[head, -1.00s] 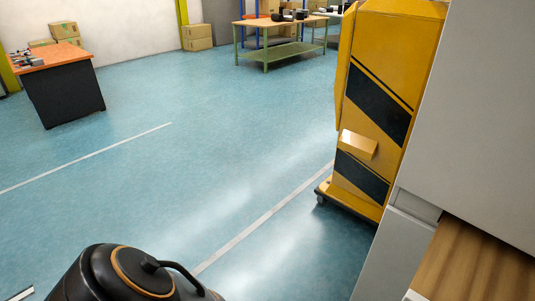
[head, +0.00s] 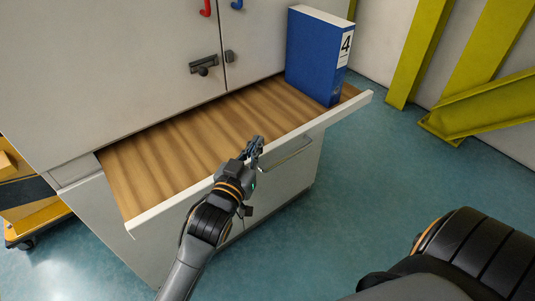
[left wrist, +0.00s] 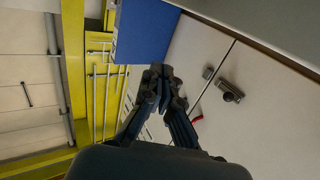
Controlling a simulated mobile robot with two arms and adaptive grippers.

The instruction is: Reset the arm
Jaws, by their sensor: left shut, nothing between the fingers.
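My left gripper (head: 254,148) is shut and empty. It is above the front edge of a pulled-out wooden shelf (head: 165,150) of a grey cabinet (head: 100,70). In the left wrist view its fingers (left wrist: 160,75) are together, with the cabinet doors behind. A dark latch (head: 204,66) sits on the cabinet doors, and it also shows in the left wrist view (left wrist: 229,91). A blue binder marked 4 (head: 318,55) stands upright on the shelf's right end. A dark, rounded part of my own body shows at the lower right of the head view; no right fingers are visible.
A red handle (head: 205,8) and a blue handle (head: 237,4) are on the doors. Yellow-green beams (head: 460,80) stand at the right. The blue floor at the right is open.

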